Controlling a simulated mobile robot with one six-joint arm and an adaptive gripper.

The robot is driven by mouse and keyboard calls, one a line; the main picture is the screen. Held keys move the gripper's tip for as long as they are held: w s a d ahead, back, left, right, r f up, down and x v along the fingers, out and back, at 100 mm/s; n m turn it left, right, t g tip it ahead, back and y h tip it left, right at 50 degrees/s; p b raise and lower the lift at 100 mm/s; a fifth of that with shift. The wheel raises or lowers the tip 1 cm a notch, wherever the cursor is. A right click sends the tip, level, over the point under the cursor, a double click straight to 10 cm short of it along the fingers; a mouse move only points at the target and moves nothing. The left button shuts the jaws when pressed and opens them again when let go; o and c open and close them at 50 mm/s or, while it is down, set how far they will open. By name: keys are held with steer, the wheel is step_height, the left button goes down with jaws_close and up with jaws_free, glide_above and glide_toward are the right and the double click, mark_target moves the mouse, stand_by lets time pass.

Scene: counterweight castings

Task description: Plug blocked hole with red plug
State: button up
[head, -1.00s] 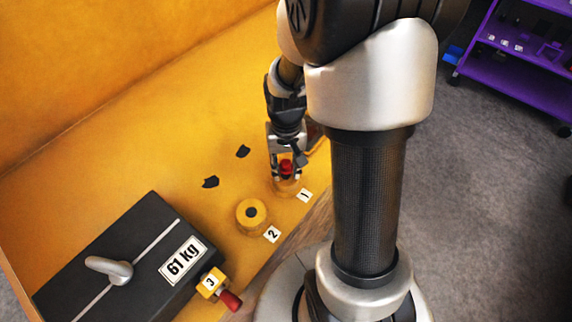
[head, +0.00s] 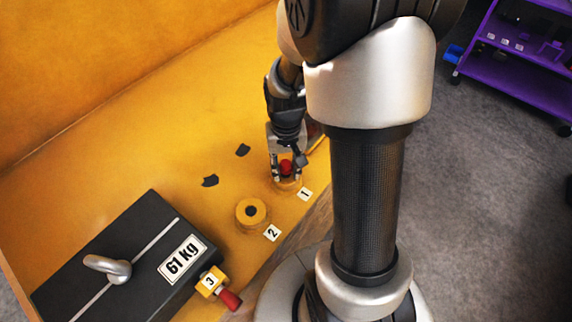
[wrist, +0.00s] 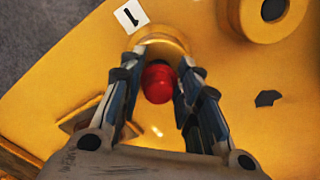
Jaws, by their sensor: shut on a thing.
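My gripper (head: 285,178) is shut on a red plug (head: 286,167) at the yellow round boss by label 1 (head: 304,194). In the wrist view the red plug (wrist: 157,83) shows between the fingertips, in front of boss 1 (wrist: 160,42). The fingers and plug hide this boss's hole, so I cannot tell how far the plug is in. Boss 2 (head: 251,212) has a dark centre, also seen in the wrist view (wrist: 268,12). Yellow boss 3 (head: 212,282) has another red plug (head: 230,299) at its lower right side.
A black block marked 61 kg (head: 120,262) with a grey handle (head: 106,267) lies left of boss 3. Dark patches (head: 210,181) mark the yellow surface behind the bosses. A purple shelf cart (head: 520,55) stands on the grey floor at the right.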

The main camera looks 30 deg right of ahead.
mark_target(286, 165)
steer(key=shift+f, duration=0.4)
steer(key=o, duration=1)
steer(key=shift+c, duration=0.2)
step_height(286, 165, up, 11)
steer(key=shift+r, duration=0.5)
